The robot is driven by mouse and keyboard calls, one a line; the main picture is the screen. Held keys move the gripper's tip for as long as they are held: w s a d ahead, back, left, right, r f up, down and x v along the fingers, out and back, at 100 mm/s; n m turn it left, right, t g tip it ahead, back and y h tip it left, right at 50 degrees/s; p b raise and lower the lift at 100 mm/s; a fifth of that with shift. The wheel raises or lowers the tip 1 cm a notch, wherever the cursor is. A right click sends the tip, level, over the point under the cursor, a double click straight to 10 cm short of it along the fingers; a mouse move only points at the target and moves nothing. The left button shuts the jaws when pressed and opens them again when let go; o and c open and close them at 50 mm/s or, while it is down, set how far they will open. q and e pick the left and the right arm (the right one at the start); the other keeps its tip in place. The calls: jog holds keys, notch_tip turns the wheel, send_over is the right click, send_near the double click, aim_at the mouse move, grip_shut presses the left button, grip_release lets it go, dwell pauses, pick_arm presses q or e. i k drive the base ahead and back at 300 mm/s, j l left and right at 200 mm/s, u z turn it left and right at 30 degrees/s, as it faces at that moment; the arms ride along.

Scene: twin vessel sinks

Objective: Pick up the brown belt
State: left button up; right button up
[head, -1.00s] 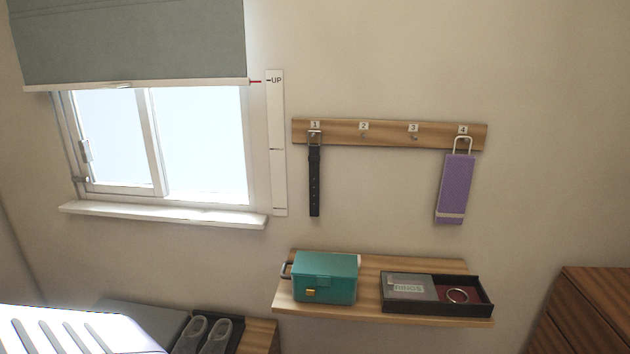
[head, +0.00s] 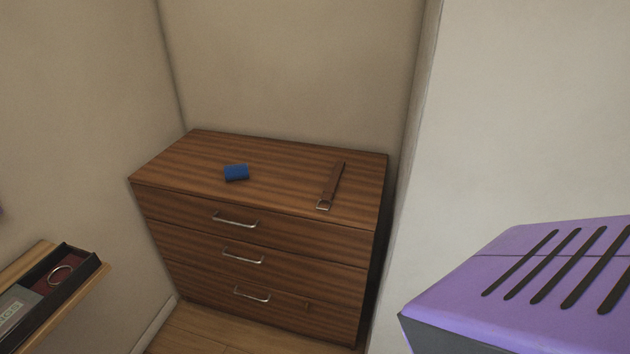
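The brown belt (head: 334,183) lies on top of the wooden dresser (head: 280,204), right of its middle. It is a short strip with a metal buckle at its near end, by the dresser's front edge. Neither gripper's fingers show in the head view. A purple slotted part of my own body fills the lower right corner, well apart from the belt.
A small blue object (head: 236,173) lies on the dresser left of the belt. The dresser has three drawers with metal handles, all shut. A wooden shelf (head: 75,303) with a black tray (head: 84,279) holding a ring juts out at the lower left. A white wall stands at right.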

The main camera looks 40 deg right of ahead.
aim_at(329, 192)
jog(key=k+l+z, duration=0.1)
jog(key=z, duration=1.6)
jog(key=j+z, duration=0.2)
jog(key=z, duration=0.2)
jog(key=i+j+z, duration=0.1)
jog(key=j+z, duration=0.4)
jog(key=z, duration=0.3)
jog(key=j+z, duration=0.15)
jog(key=j, duration=0.2)
jog(key=k+j+z, duration=0.15)
jog(key=j, duration=0.2)
jog(key=j+z, duration=0.2)
jog(key=j, duration=0.15)
jog(key=k+l, duration=0.05)
